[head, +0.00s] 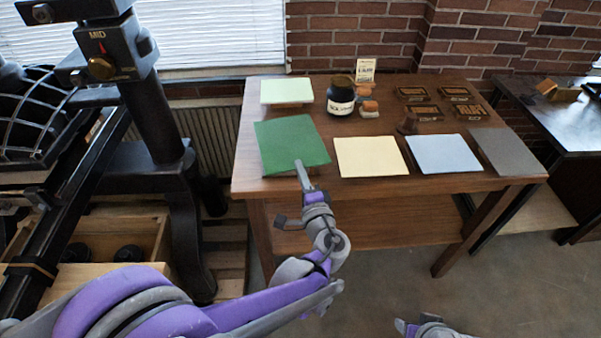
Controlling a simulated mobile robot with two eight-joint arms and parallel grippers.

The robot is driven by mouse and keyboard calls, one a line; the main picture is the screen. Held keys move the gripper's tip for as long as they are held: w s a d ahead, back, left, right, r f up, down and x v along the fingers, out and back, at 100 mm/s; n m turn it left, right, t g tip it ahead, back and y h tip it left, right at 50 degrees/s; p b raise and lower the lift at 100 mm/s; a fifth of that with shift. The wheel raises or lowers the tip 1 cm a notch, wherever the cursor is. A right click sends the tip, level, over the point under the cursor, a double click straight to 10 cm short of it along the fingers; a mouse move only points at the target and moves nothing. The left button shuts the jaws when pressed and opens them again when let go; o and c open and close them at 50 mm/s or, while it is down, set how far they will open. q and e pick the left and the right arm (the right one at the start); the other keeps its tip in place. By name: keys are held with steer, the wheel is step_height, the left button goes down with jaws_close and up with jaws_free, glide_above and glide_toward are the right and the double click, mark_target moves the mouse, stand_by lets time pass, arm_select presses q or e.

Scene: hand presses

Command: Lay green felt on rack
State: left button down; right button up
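The green felt (290,142) is a dark green square at the front left of the wooden table. It lies turned at an angle to the other sheets and looks larger than they do. My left gripper (301,166) is at its front edge, with a finger over the top face near the middle of that edge. It appears shut on the felt; the lower finger is hidden. Whether the felt is clear of the tabletop is hard to tell. I cannot clearly identify the rack. Only a piece of my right arm shows at the bottom edge; its fingers are not visible.
The wooden table (470,187) also holds a cream sheet (371,157), a blue sheet (443,154), a grey sheet (508,150), a pale green sheet (287,90), an ink jar (340,97) and several printing blocks (422,113). A black press (150,95) stands left.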

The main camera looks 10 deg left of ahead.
arm_select(q)
step_height(320, 180, down, 6)
steer(key=b, duration=0.4)
stand_by(0.5)
steer(key=c, duration=0.8)
jaws_free()
steer(key=shift+v, duration=3)
